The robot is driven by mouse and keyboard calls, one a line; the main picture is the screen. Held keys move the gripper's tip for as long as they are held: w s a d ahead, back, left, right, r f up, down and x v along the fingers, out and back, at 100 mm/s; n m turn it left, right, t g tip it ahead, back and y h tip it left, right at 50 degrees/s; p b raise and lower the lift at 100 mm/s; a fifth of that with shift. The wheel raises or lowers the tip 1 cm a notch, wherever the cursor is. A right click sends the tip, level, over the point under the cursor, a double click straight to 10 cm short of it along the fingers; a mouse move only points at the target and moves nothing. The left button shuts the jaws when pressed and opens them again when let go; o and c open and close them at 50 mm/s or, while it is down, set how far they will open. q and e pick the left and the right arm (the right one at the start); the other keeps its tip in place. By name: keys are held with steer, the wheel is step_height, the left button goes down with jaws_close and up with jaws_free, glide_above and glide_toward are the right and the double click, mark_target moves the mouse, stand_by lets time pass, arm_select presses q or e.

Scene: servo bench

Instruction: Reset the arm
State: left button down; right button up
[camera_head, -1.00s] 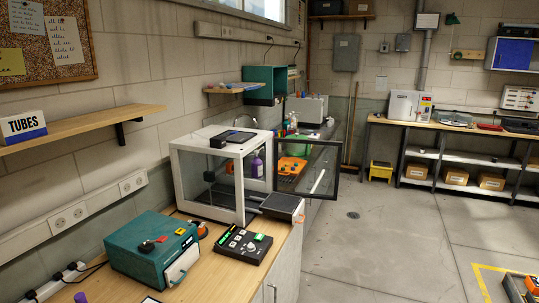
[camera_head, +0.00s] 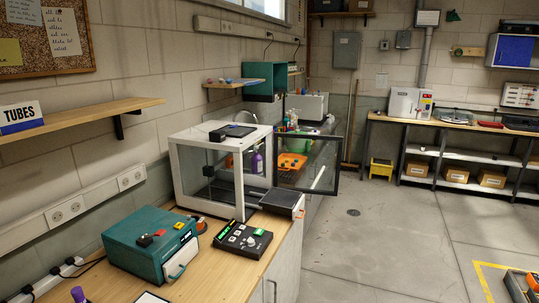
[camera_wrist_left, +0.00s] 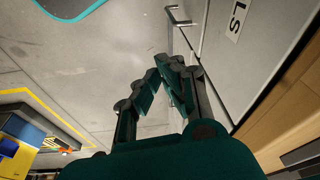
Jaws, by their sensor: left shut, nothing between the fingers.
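My left gripper (camera_wrist_left: 170,78) shows in the left wrist view. Its dark teal fingers meet at the tips with nothing between them. It is over the grey floor (camera_wrist_left: 120,30), beside a cabinet front with a metal handle (camera_wrist_left: 176,22). No arm or gripper shows in the head view. My right gripper is in neither view.
The wooden bench (camera_head: 215,270) holds a teal box (camera_head: 150,245), a black control panel (camera_head: 242,242) and a glass-sided white cabinet (camera_head: 178,172) with its door (camera_head: 323,180) swung open to the right. Open floor (camera_head: 390,240) lies right of the bench.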

arm_select(q)
steer(key=s+f+b, duration=0.1)
steer(key=s+f, duration=0.2)
steer(key=f, duration=0.4)
steer(key=s+a+f+g+b, duration=0.1)
steer(key=s+f, duration=0.1)
steer(key=f, duration=0.5)
steer(key=s+f+b, duration=0.1)
steer(key=s+f, duration=0.2)
steer(key=f, duration=0.4)
steer(key=s+a+f+b, duration=0.2)
steer(key=s+f, duration=0.8)
steer(key=s, duration=0.1)
steer(key=shift+s+a+f+g, duration=0.15)
steer(key=shift+s+f+g, duration=0.05)
steer(key=shift+f+g, duration=0.2)
